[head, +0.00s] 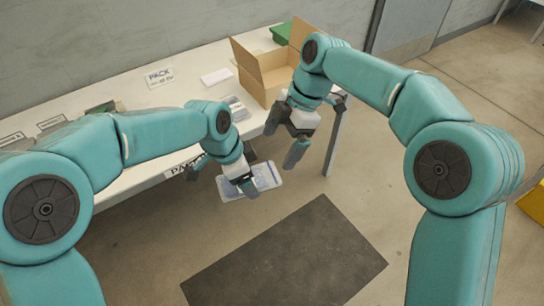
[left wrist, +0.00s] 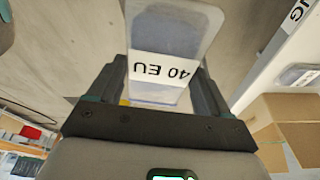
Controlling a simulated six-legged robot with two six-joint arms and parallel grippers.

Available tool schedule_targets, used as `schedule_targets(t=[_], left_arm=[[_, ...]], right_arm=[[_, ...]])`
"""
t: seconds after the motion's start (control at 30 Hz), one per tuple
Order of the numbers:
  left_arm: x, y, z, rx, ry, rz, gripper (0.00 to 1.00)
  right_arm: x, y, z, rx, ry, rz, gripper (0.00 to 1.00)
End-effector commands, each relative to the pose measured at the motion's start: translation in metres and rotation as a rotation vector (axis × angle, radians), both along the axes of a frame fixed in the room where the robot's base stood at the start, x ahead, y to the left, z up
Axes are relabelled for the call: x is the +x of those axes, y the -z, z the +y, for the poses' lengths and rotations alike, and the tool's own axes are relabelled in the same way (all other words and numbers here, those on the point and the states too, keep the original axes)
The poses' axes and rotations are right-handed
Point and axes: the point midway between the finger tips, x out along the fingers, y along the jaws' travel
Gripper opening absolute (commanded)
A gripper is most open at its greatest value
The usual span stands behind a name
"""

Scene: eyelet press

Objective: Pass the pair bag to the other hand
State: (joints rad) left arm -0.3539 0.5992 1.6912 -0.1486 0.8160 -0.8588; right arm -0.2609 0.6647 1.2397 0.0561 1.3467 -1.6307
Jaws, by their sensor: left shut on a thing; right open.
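The pair bag (head: 262,180) is a flat, clear bluish bag in my left gripper, held in the air in front of the table's front edge. In the left wrist view the bag (left wrist: 165,38) shows between the two fingers, with a white label reading "40 EU" upside down. My left gripper (head: 247,188) is shut on the bag; in the left wrist view it (left wrist: 160,95) grips the bag's near end. My right gripper (head: 296,152) is open and empty, pointing down, up and to the right of the bag and apart from it.
A white table (head: 180,95) runs along the wall. An open cardboard box (head: 262,75) stands at its right end, with a green item (head: 281,33) behind. A dark mat (head: 290,262) lies on clear floor.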

Motion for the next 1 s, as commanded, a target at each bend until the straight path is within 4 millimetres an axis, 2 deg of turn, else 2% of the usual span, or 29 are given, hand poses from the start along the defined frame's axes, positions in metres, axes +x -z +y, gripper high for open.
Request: schedule_targets(t=[0.2, 0.4, 0.6, 0.83, 0.87, 1.0], left_arm=[[0.0, 0.0, 0.0, 0.0, 0.0, -0.001, 0.39], [0.0, 0.0, 0.0, 0.0, 0.0, -0.001, 0.39], [0.0, 0.0, 0.0, 0.0, 0.0, -0.001, 0.39], [0.0, 0.0, 0.0, -0.001, 0.0, -0.001, 0.39], [0.0, 0.0, 0.0, -0.001, 0.0, -0.001, 0.39], [0.0, 0.0, 0.0, 0.0, 0.001, 0.0, 0.39]], right_arm=[[-0.006, 0.044, 0.017, -0.002, -0.001, 0.005, 1.0], [-0.009, 0.072, 0.028, -0.001, 0.001, 0.002, 1.0], [-0.011, 0.082, 0.032, 0.0, 0.002, 0.001, 1.0], [-0.01, 0.082, 0.032, 0.0, 0.002, 0.001, 1.0], [-0.01, 0.082, 0.032, 0.0, 0.003, 0.001, 0.94], [-0.01, 0.082, 0.032, 0.0, 0.004, -0.001, 0.48]])
